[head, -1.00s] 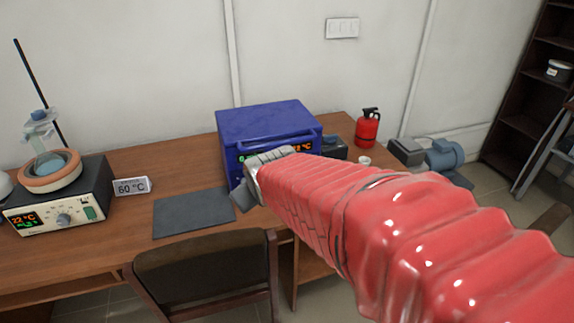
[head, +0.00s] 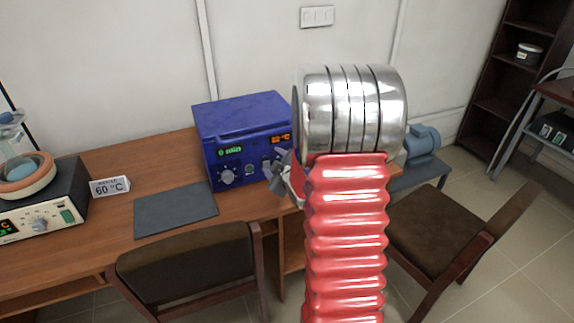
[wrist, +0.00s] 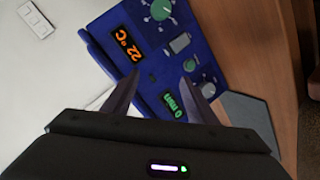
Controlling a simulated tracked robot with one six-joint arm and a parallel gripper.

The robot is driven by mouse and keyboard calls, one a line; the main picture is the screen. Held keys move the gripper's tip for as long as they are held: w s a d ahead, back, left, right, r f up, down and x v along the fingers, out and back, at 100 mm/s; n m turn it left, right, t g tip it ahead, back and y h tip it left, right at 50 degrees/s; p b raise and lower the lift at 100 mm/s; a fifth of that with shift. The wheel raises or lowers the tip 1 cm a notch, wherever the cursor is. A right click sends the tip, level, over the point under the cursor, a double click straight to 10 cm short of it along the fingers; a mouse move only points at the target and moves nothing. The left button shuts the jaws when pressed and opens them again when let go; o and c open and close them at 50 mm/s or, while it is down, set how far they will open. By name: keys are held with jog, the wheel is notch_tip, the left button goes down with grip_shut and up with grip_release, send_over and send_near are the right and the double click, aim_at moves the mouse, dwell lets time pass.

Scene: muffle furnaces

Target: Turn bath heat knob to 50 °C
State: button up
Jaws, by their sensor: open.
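A blue box-shaped device (head: 240,130) stands on the wooden desk, its control panel facing me. In the wrist view its panel (wrist: 150,75) looks tilted. An orange display (wrist: 128,45) reads 22 °C, with a knob (wrist: 160,10) beside it at the top edge. A green display (wrist: 172,105) reads 0 min, with another knob (wrist: 208,90) beside it. My gripper (head: 272,168) is in front of the panel's right part and hides the knob below the orange display in the head view. In the wrist view my gripper (wrist: 160,80) is open, its fingers apart and empty.
On the left, a heater unit (head: 40,222) with a display and knob carries a bowl and glassware. A dark mat (head: 175,210) lies on the desk. Chairs (head: 190,255) stand at the desk front and right (head: 440,225).

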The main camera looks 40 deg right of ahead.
jog(key=s+d+f+t, duration=0.1)
jog(key=s+d+f, duration=0.1)
jog(key=f, duration=0.2)
jog(key=s+d+f+n+t, duration=0.1)
jog(key=s+d+f, duration=0.1)
jog(key=d+f, duration=0.1)
jog(key=s+d+f+n+t, duration=0.1)
jog(key=s+d+f+t, duration=0.1)
jog(key=d+f, duration=0.1)
jog(key=shift+s+d+f+h, duration=0.1)
jog(key=shift+d+f+h, duration=0.05)
jog(key=shift+f, duration=0.3)
jog(key=shift+s+d+f+h, duration=0.1)
jog(key=shift+f+h, duration=0.05)
jog(key=shift+f, duration=0.3)
jog(key=shift+w, duration=0.1)
jog(key=x, duration=1.3)
jog(key=shift+w+d, duration=0.15)
jog(key=shift+w, duration=0.15)
jog(key=shift+c, duration=0.7)
jog(key=c, duration=0.9)
